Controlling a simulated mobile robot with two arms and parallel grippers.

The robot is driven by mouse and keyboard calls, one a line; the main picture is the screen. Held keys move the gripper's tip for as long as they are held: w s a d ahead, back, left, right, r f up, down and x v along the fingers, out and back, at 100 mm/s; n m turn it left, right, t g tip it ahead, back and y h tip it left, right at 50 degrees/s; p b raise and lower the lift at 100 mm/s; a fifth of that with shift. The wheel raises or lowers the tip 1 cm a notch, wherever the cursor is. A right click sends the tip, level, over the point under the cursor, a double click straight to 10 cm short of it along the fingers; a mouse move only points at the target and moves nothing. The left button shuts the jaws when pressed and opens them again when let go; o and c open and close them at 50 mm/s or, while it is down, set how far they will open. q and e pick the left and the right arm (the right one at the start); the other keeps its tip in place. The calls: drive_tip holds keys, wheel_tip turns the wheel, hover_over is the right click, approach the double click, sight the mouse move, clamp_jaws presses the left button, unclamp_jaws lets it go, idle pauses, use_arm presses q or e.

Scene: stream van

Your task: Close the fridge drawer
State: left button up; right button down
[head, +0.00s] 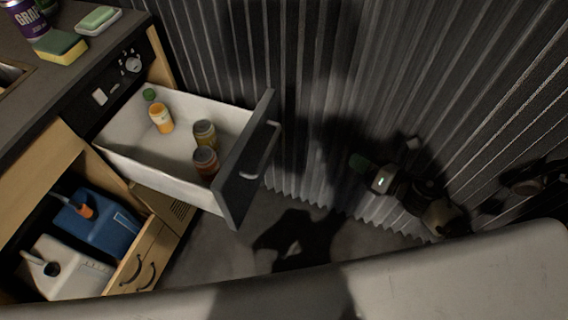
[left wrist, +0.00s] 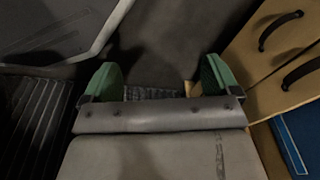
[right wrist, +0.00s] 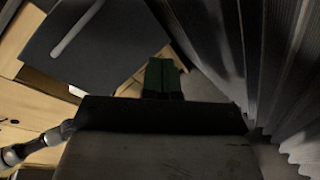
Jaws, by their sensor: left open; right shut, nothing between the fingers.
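The fridge drawer (head: 228,116) is pulled out from the cabinet in the head view, its white inside showing several jars and bottles. Its dark front panel (head: 246,165) bears a grey bar handle (head: 262,151). My right gripper (head: 360,162) is right of the drawer front in the head view, apart from it. In the right wrist view its green fingers (right wrist: 163,78) are shut and empty, with the dark drawer front (right wrist: 100,52) and handle (right wrist: 76,28) beyond to the left. My left gripper (left wrist: 160,80) is open and empty in the left wrist view; the head view does not show it.
A blue canister (head: 95,222) and a white canister (head: 66,268) stand in the open shelf below the counter. A sponge (head: 61,47) and a soap dish (head: 99,21) are on the counter (head: 60,85). A ribbed dark curtain (head: 330,90) hangs close behind the drawer.

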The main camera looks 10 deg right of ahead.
drive_tip(key=s+a+r+n+g+y+b, duration=0.2)
drive_tip(key=s+a+r+n+g+y, duration=0.3)
drive_tip(key=n, duration=0.6)
use_arm(q)
drive_tip(key=s+a+f+p, duration=0.1)
drive_tip(key=s+f+p, duration=0.2)
drive_tip(key=s+f, duration=0.2)
drive_tip(key=shift+s+f, duration=0.4)
drive_tip(key=shift+f, duration=0.4)
use_arm(e)
drive_tip(key=w+a+h, duration=0.1)
drive_tip(key=w+a, duration=0.7)
drive_tip(key=a, duration=0.4)
drive_tip(key=shift+a+r+n+t, duration=0.15)
drive_tip(key=shift+a+n+t, duration=0.15)
drive_tip(key=shift+a+t, duration=0.1)
use_arm(q)
drive_tip(key=shift+w+a, duration=0.1)
use_arm(e)
drive_tip(key=shift+a, duration=0.1)
